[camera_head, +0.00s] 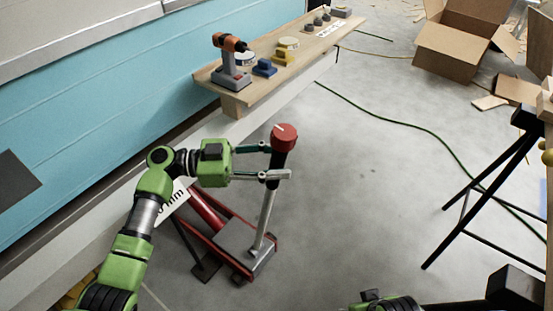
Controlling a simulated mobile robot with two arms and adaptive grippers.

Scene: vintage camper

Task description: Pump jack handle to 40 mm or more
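The jack (236,240) stands on the floor beside the camper, with a red body and a grey plate. Its handle (265,215) rises as a grey shaft, leaning slightly right, to a black grip and a red knob (284,137). My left gripper (275,162) is at the black grip, just below the knob. One finger passes behind the grip and one in front, with a visible gap between them; firm contact does not show. A white sign (175,196) ending in "mm" is partly hidden by my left arm. My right gripper's fingers do not show.
A wooden shelf (211,75) along the blue camper wall (100,110) holds an orange-and-grey tool (231,70) and small items. A black trestle (475,190) stands right, and an open cardboard box (450,50) lies behind.

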